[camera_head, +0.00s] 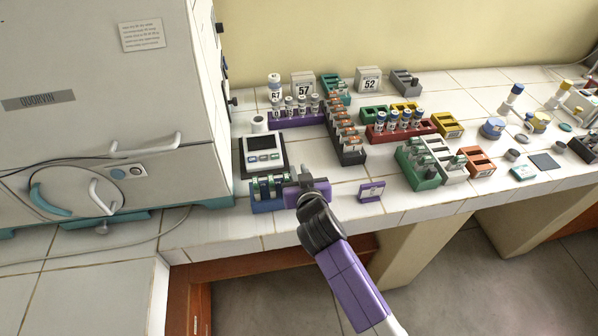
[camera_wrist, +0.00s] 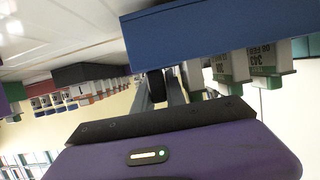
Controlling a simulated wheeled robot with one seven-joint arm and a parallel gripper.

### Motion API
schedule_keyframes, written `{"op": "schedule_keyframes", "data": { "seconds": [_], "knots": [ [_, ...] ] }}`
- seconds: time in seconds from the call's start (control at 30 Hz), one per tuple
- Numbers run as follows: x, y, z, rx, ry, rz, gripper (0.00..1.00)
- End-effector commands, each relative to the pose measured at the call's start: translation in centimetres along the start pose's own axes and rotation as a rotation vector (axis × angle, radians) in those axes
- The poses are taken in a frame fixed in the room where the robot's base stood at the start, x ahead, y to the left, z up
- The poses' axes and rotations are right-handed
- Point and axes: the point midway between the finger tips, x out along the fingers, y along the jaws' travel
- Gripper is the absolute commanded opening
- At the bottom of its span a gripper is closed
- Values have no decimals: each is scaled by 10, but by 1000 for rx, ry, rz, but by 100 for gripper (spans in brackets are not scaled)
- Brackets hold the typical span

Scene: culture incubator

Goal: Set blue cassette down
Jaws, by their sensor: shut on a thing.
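The blue cassette (camera_head: 267,205) is a blue rack holding several pale pieces with green parts. It is at the counter's front left, upright, in front of the dark-framed display device. My gripper (camera_head: 303,184) is at its right end, shut on it. In the wrist view, which is upside down, the blue cassette (camera_wrist: 215,32) fills the upper right, with labelled green and white pieces hanging below it in the picture. My gripper's fingers (camera_wrist: 170,92) reach towards its side; the contact is partly hidden. I cannot tell whether its base touches the counter.
A display device (camera_head: 263,155) stands just behind, the incubator (camera_head: 110,100) to the left. A small purple-and-white block (camera_head: 370,191) is to the right. A dark rack (camera_head: 350,156), purple rack (camera_head: 285,122) and green rack (camera_head: 415,172) stand farther off. The counter's front edge is close.

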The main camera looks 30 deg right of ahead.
Motion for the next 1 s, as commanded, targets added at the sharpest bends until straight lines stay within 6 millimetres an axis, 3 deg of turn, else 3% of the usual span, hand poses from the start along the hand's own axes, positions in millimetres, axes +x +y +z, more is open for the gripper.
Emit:
{"op": "schedule_keyframes", "data": {
  "seconds": [0.37, 0.4, 0.5, 0.53, 0.83, 1.0],
  "knots": [
    [3, 0, 7, 1, 2, -1, 0],
    [2, 0, 6, 1, 2, -1, 20],
    [2, 0, 6, 1, 1, -1, 40],
    [2, 0, 6, 1, 1, -1, 41],
    [1, 0, 7, -1, -1, 0, 41],
    [-14, 0, 8, -2, 1, -1, 41]
  ]
}}
